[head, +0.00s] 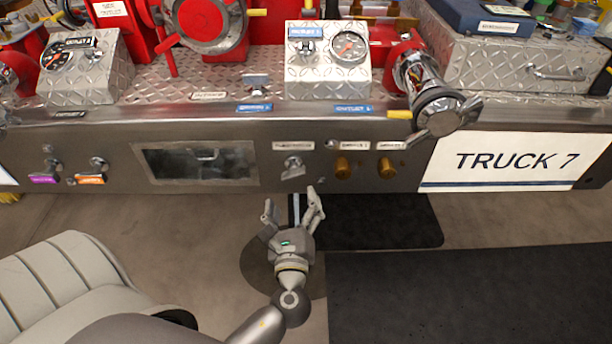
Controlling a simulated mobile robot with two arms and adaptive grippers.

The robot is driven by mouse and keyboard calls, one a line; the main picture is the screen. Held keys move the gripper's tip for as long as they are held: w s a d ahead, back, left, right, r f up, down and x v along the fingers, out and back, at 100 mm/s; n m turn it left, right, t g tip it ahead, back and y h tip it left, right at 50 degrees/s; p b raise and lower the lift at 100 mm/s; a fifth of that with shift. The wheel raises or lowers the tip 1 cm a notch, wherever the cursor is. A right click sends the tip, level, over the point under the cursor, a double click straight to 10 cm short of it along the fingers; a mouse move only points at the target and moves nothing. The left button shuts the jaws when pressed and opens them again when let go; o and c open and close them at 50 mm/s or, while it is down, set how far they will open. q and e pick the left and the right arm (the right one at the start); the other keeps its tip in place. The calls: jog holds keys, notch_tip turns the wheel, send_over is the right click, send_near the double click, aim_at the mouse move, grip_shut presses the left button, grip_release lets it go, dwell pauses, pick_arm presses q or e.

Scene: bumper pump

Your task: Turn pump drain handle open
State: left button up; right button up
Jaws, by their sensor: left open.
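A silver handle (293,163), under a white label too small to read surely, sits in the middle of the lower metal panel; it looks like the pump drain handle. It appears slightly tilted from level. My left gripper (291,205) is open and empty below this handle in the picture, fingers pointing up towards it. A gap shows between the fingertips and the handle. My right gripper is not in view.
Two brass knobs (364,167) sit right of the handle on the panel (225,122). A recessed window (198,162) is to its left. A chrome outlet (437,112) juts out at the upper right. Black mats (480,300) lie on the floor.

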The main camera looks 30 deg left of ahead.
aim_at(294, 178)
pick_arm(q)
jog(key=x, duration=0.9)
jog(key=shift+w+a, duration=0.15)
jog(key=shift+w, duration=0.1)
jog(key=c, duration=1)
